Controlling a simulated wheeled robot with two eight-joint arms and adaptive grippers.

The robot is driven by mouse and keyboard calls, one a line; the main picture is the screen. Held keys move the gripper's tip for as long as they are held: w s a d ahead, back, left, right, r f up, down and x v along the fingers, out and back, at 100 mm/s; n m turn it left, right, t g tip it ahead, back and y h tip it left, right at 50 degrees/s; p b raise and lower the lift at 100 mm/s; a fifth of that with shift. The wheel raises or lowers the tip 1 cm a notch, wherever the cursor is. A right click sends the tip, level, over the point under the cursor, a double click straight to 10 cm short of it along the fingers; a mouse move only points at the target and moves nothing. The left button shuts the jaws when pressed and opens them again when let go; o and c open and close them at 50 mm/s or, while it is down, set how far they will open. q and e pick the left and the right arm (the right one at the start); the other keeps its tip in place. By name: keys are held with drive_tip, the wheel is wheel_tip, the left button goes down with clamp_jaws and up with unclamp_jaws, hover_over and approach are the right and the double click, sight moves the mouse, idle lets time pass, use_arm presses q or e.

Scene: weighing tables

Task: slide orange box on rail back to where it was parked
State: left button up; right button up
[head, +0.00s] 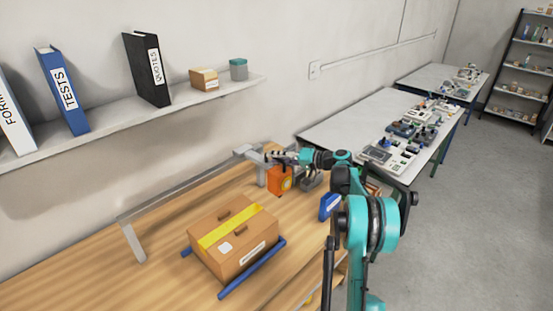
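The orange box (280,180) hangs at the right end of a grey rail (190,182) that runs along the back of the wooden table. My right gripper (272,156) is at the top of the orange box, over the rail's right end. Its fingers are small and dark here, and I cannot tell whether they are closed on the box or the rail. My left gripper is not in view.
A cardboard box (233,238) with yellow tape rests on blue bars (252,268) in front of the rail. A blue object (328,206) stands near my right arm. A wall shelf (120,124) with binders is above. The table's left part is clear.

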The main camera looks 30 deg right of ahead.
drive_tip(key=shift+s, duration=0.1)
drive_tip(key=v, duration=1.2)
drive_tip(key=shift+a, duration=0.1)
drive_tip(key=s+a+f+g+h+b, duration=0.15)
drive_tip(key=s+a, duration=0.25)
drive_tip(key=a, duration=0.7)
drive_tip(key=s+a+g+h+b, duration=0.1)
drive_tip(key=s+a+g+h, duration=0.15)
drive_tip(key=a, duration=0.75)
drive_tip(key=s+a+f+n+h+b, duration=0.1)
drive_tip(key=s+a+f, duration=0.2)
drive_tip(key=s, duration=0.5)
drive_tip(key=s+a+f+n+g+h, duration=0.1)
drive_tip(key=s+a+f, duration=0.3)
drive_tip(key=s, duration=0.4)
drive_tip(key=s+a+f+n+h+b, duration=0.1)
drive_tip(key=s+a+f+n+h, duration=0.1)
drive_tip(key=s+f, duration=0.3)
drive_tip(key=s+a+h, duration=0.1)
drive_tip(key=s, duration=0.3)
drive_tip(key=shift+a+b, duration=0.35)
drive_tip(key=shift+a, duration=0.05)
drive_tip(key=shift+s, duration=0.1)
